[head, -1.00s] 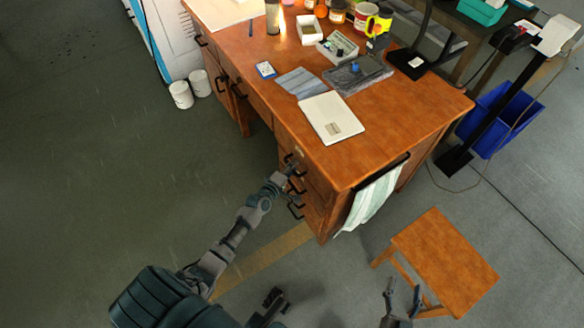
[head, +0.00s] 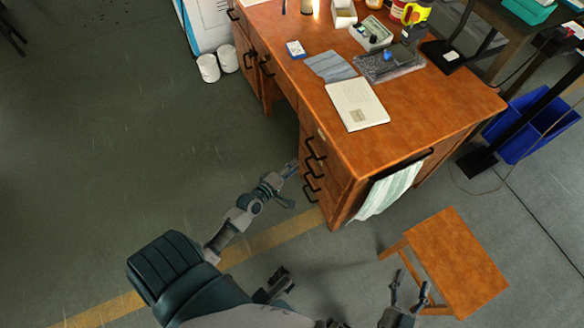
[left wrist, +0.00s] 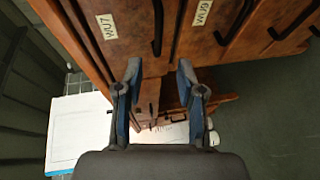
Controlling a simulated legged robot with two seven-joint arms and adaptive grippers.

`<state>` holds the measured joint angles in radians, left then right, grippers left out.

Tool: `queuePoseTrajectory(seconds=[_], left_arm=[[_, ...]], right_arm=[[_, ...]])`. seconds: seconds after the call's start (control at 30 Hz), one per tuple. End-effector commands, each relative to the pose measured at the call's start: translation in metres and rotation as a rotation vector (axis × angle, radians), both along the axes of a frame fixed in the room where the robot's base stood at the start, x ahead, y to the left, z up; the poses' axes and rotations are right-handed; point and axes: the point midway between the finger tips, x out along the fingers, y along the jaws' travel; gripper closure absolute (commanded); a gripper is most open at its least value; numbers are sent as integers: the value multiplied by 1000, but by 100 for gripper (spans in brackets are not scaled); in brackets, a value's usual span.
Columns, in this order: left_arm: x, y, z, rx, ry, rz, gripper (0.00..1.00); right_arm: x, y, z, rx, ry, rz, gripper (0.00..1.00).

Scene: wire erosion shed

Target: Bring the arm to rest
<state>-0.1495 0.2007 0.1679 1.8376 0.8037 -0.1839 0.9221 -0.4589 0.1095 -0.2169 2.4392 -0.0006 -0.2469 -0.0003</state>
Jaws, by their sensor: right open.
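My left gripper (head: 290,185) is just left of the wooden desk's drawer fronts in the head view, open and empty. In the left wrist view its two blue-grey fingers (left wrist: 159,78) are spread, with drawer fronts and black handles beyond them. No handle is between the fingers. My right gripper (head: 407,288) is at the bottom right of the head view, near the wooden stool, with its fingers apart and nothing between them.
The wooden desk (head: 425,108) has black drawer handles (head: 313,150) sticking out near my left gripper. A striped towel (head: 392,187) hangs on its end. The wooden stool (head: 455,260) stands close to my right gripper. The floor (head: 110,150) at left is clear.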

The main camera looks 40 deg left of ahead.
Motion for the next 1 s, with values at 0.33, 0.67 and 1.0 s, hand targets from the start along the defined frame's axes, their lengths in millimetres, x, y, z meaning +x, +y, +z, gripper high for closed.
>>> queuePoseTrajectory(seconds=[0.33,0.67,1.0], left_arm=[[0,0,0,0,0,0,62],[-18,-56,20,294,-27,-136,62],[-71,-164,90,999,-185,-349,62]], right_arm=[[1,0,-1,1,1,0,41],[0,0,0,0,0,0,41],[0,0,0,0,0,0,41]])
